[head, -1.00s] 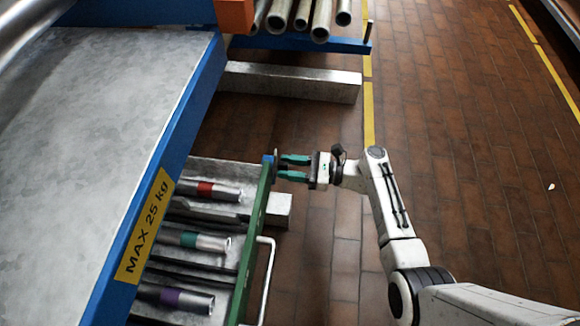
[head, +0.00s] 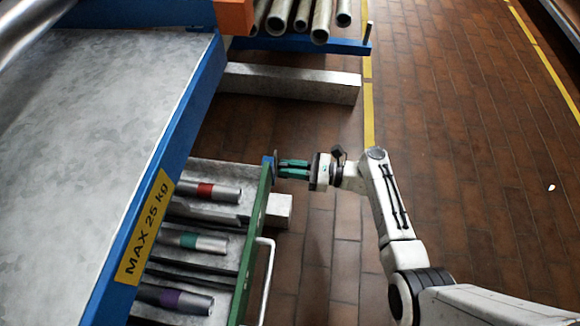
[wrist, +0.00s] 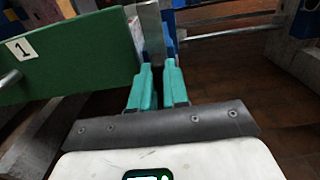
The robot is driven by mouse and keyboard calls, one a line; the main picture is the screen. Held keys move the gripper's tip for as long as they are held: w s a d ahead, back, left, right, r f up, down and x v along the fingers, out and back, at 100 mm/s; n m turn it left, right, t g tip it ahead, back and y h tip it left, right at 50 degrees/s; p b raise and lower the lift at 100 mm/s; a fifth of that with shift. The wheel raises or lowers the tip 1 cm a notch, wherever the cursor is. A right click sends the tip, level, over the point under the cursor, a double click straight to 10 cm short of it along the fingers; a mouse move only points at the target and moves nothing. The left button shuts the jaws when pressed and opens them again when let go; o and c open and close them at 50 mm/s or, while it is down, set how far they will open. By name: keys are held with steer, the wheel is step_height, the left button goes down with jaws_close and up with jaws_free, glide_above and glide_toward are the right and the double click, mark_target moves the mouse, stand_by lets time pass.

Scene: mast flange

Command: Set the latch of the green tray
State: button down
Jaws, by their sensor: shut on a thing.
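The green tray (head: 247,262) is pulled out from under the bench; its green front panel also fills the left of the wrist view (wrist: 75,58). At its far front corner is the latch (head: 269,162), a small grey plate with blue beside it, which also shows in the wrist view (wrist: 151,28). My gripper (head: 280,168) reaches it from the right. Its teal fingers (wrist: 158,66) are shut on the latch. The fingertips partly hide the gripped part.
Grey dividers hold tubes with red (head: 205,190), teal and purple bands. A pale bar handle (head: 266,275) sticks out from the tray front. The blue-edged bench (head: 90,130) overhangs at left. A grey beam (head: 300,83) lies beyond.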

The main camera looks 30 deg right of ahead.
steer(key=shift+a+n, duration=0.1)
steer(key=shift+n, duration=0.2)
steer(key=n, duration=0.5)
steer(key=n+b, duration=0.1)
steer(key=n, duration=0.2)
steer(key=shift+s+a+f, duration=0.3)
steer(key=shift+s+a, duration=0.05)
steer(key=shift+s, duration=0.05)
steer(key=n, duration=0.1)
steer(key=n+b, duration=0.1)
steer(key=n, duration=0.3)
steer(key=shift+s+a+f+b, duration=0.15)
steer(key=shift+f+b, duration=0.2)
steer(key=shift+a+f+n+b, duration=0.15)
steer(key=shift+n+b, duration=0.4)
steer(key=shift+n, duration=0.55)
steer(key=shift+d+f+n+b, duration=0.1)
steer(key=shift+n+b, duration=0.45)
steer(key=shift+n, duration=0.55)
steer(key=c, duration=1.1)
jaws_free()
steer(key=shift+a, duration=0.15)
steer(key=shift+s, duration=0.1)
